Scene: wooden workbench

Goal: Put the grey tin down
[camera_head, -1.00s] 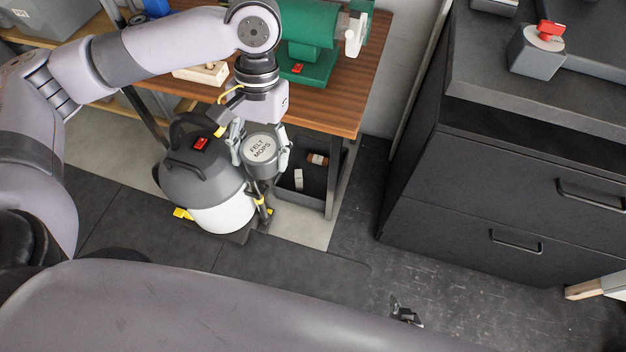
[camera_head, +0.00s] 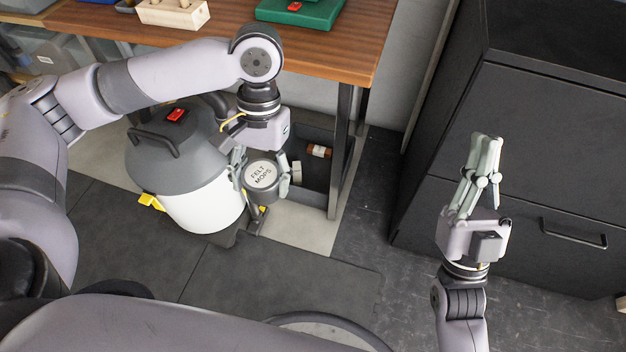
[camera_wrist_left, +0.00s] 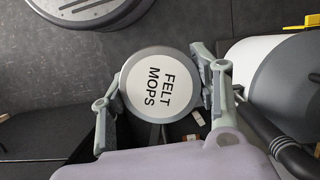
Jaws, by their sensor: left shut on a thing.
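The grey tin (camera_head: 262,176) has a white round lid reading "FELT MOPS". My left gripper (camera_head: 264,168) is shut on it, with a finger on either side. The left wrist view shows the lid of the tin (camera_wrist_left: 159,86) between both fingers. The tin is in front of the bench, beside the vacuum cleaner; what is under it is hidden. My right gripper (camera_head: 487,142) is empty in front of the black drawer cabinet. Its fingers are seen nearly edge-on, so their gap is unclear.
The grey and white vacuum cleaner (camera_head: 198,204) stands left of the tin. A dark open bin (camera_head: 318,175) with small items sits under the wooden workbench (camera_head: 330,48). The black drawer cabinet (camera_head: 470,145) is at the right. Dark mats (camera_head: 290,274) cover part of the floor.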

